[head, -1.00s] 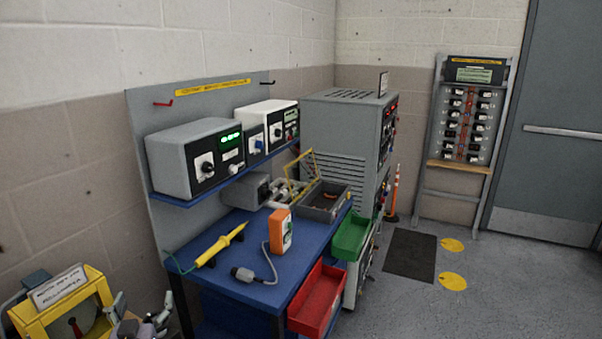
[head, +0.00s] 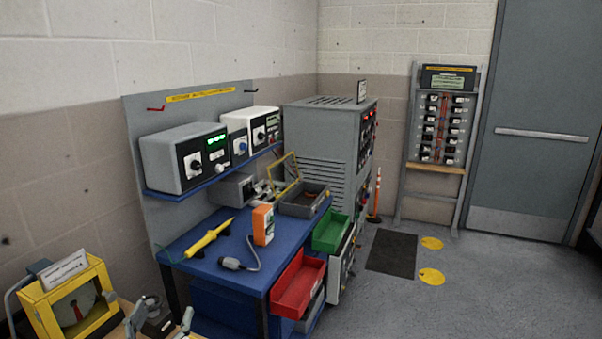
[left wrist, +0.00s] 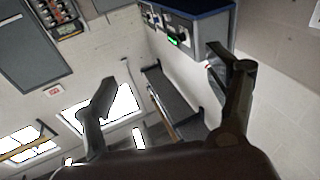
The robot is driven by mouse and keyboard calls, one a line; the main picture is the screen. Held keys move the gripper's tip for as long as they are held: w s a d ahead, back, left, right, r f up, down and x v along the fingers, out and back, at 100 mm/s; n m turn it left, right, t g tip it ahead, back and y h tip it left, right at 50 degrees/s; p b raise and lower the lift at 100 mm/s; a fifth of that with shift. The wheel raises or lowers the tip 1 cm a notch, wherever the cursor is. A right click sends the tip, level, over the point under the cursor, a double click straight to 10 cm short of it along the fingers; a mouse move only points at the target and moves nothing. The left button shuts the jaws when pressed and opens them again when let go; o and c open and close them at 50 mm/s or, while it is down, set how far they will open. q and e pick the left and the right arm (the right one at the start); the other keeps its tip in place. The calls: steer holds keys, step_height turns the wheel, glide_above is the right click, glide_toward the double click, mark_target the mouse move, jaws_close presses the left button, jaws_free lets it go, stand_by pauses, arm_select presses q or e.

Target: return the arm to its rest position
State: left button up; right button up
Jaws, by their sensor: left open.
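My left gripper (head: 161,317) shows low at the left of the head view, cut by the bottom edge. It is near the yellow framed box and left of the blue workbench, apart from the bench. In the left wrist view its two dark fingers (left wrist: 172,82) are spread wide with nothing between them. That view is tilted, with wall, bright windows and a shelf beyond the fingers. My right gripper is not in view.
The blue workbench (head: 198,266) carries a yellow probe (head: 209,239), an orange meter (head: 263,224) and an open grey case (head: 304,203). Red (head: 299,287) and green (head: 331,233) bins jut from its front. The yellow box (head: 46,318) stands at lower left.

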arm_select(q)
steer(key=s+d+m+g+h, duration=0.2)
steer(key=s+d+m+h, duration=0.15)
steer(key=d, duration=0.35)
steer(key=s+d+m+g+h, duration=0.1)
steer(key=s+d+m+h, duration=0.2)
steer(key=s+d+h, duration=0.3)
steer(key=s+d+f+m+g, duration=0.2)
steer(key=s+d+f+g, duration=0.5)
steer(key=s+d+f, duration=0.15)
steer(key=s+a+f+n+g+y, duration=0.65)
steer(key=s+a+f+y, duration=0.35)
steer(key=s+a, duration=0.4)
step_height(320, 180, down, 24)
steer(key=s+d, duration=0.1)
steer(key=s, duration=0.1)
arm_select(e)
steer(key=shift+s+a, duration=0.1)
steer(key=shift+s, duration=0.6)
arm_select(q)
steer(key=s+a+f+g, duration=0.2)
steer(key=s+a+f, duration=0.1)
steer(key=s+f, duration=1.4)
steer(key=shift+f, duration=0.25)
